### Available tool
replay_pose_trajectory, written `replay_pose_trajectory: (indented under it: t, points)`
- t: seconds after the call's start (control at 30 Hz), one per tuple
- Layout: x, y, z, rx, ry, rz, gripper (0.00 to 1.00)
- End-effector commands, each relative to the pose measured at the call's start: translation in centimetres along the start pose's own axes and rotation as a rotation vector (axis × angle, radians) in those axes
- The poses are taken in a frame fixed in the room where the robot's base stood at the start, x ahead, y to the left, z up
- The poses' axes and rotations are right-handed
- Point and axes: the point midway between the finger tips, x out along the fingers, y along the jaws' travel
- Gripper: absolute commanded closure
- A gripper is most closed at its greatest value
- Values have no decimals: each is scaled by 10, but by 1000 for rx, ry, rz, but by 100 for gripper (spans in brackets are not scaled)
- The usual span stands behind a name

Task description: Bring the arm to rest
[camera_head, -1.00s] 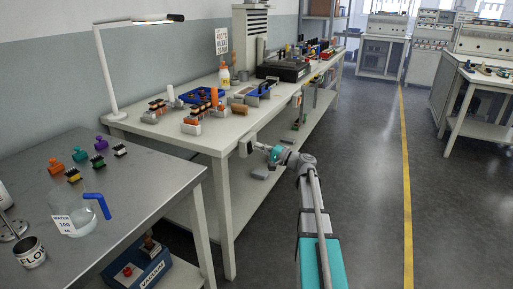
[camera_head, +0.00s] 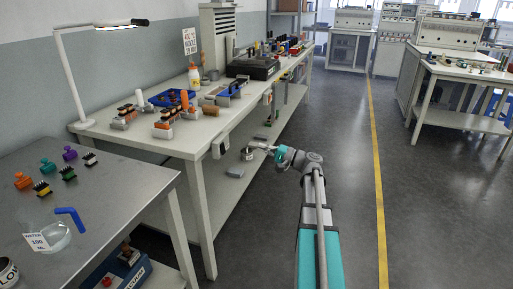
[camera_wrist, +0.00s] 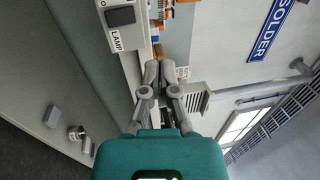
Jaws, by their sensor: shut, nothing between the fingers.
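My arm reaches forward in the head view over the floor, to the right of the long white workbench (camera_head: 205,147). Its end bends left toward the bench's side. My gripper (camera_head: 256,147) is small in the head view, beside the bench and below its top. In the wrist view my gripper (camera_wrist: 160,68) shows clearly, with its grey fingers together and nothing between them. I cannot tell the exact gap between gripper and bench.
A switch box marked LAMP (camera_wrist: 120,17) is on the bench's side, near my gripper in the wrist view. The bench's lower shelf (camera_head: 226,187) carries small items. A metal table (camera_head: 120,185) stands front left. Floor (camera_head: 345,190) to the right is clear.

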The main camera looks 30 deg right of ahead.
Motion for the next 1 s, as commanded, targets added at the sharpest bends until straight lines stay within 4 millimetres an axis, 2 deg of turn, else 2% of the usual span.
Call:
replay_pose_trajectory:
  t: [0.67,0.87,1.0]
  points:
    - [3,2,4,-1,-8,9,100]
    - [23,22,29,-12,-59,95,100]
    - [47,50,64,-31,-130,219,100]
